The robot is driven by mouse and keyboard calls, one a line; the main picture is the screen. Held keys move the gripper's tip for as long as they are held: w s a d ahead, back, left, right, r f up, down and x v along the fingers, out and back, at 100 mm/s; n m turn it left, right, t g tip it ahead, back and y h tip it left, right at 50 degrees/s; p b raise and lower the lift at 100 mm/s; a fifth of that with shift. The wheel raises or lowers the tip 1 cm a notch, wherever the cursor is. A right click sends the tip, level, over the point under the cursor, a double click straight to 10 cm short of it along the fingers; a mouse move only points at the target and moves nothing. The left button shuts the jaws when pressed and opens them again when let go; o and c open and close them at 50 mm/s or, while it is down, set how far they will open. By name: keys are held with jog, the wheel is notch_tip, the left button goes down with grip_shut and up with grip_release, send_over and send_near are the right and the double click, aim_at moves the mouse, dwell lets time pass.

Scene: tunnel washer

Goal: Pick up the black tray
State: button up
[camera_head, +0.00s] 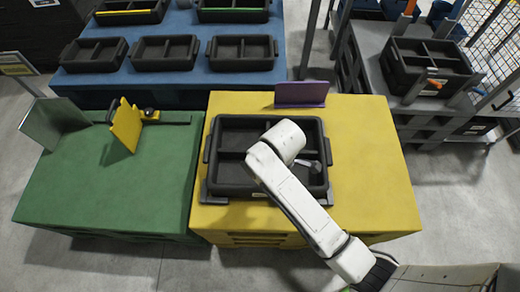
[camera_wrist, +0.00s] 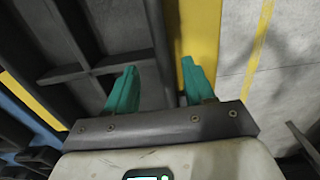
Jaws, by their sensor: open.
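The black tray (camera_head: 226,180) sits on the yellow table (camera_head: 375,160). It is divided into compartments, and my white arm hides part of its middle and right side. In the wrist view the tray (camera_wrist: 90,25) fills the left side. My gripper (camera_wrist: 158,78) has two teal fingers, spread apart and empty. The tray's dark edge lies beneath the gap between them, with yellow table past it. I cannot tell how far the fingertips are above the edge. In the head view my arm hides most of the gripper.
A purple plate (camera_head: 301,94) stands behind the tray. The green table (camera_head: 110,190) at left carries a yellow upright plate (camera_head: 126,125) and a grey panel (camera_head: 52,122). More black trays (camera_head: 242,52) stand on the blue table behind. A rack at right holds another black tray (camera_head: 430,60).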

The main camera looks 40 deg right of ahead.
notch_tip(320, 180, down, 10)
jog(key=shift+a+f+b, duration=0.1)
jog(key=shift+f+b, duration=0.15)
jog(key=shift+b, duration=0.05)
dwell(0.3)
jog(key=shift+c, duration=0.2)
jog(key=shift+r, duration=0.1)
grip_shut()
